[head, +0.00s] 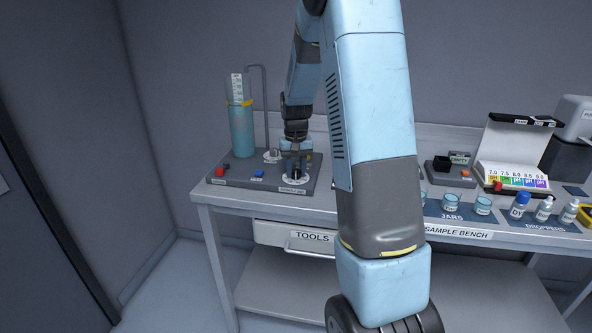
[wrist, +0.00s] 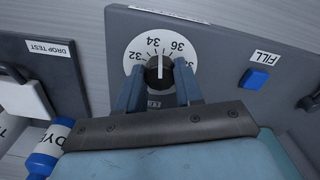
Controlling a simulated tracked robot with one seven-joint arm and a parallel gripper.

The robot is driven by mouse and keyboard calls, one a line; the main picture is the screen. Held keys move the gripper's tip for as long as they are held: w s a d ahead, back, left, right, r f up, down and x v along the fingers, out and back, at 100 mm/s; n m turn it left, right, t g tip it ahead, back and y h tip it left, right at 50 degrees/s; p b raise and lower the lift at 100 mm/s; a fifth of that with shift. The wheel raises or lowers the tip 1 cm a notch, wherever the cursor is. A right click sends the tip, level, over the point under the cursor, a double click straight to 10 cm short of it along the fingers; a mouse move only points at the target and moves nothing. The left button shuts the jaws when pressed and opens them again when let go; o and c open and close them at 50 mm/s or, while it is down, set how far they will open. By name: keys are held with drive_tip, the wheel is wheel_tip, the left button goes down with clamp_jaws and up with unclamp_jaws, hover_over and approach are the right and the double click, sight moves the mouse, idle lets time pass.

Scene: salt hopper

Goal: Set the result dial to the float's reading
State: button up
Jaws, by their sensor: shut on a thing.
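The result dial (wrist: 134,53) is a white disc with numbers from 32 up to at least 36, seen upside down in the wrist view. Its black knob (wrist: 158,84) stands between the two fingers of my gripper (wrist: 160,92), which is shut on it. The knob's white line (wrist: 160,66) points between 34 and 36. In the head view my gripper (head: 294,170) is down at the grey panel and partly hides the dial. The float's white scale stem (head: 237,88) rises from a tall cylinder of blue-green liquid (head: 241,133); its marks are too small to read.
A blue FILL button (wrist: 258,79) is beside the dial; a red button (head: 220,171) sits at the panel's left front. A DROP TEST unit (wrist: 38,85) and a blue bottle (wrist: 45,150) are close in the wrist view. Jars (head: 452,202) and droppers (head: 544,207) stand further right.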

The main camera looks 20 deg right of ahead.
sight(295, 171)
drive_tip(key=m, duration=0.5)
drive_tip(key=shift+w+r+m, duration=0.1)
drive_tip(key=shift+m, duration=0.2)
drive_tip(key=m, duration=0.5)
drive_tip(key=shift+m, duration=0.3)
drive_tip(key=o, duration=1)
drive_tip(key=shift+o, duration=0.2)
wheel_tip(295, 171, up, 14)
drive_tip(key=shift+f, duration=0.2)
idle(0.3)
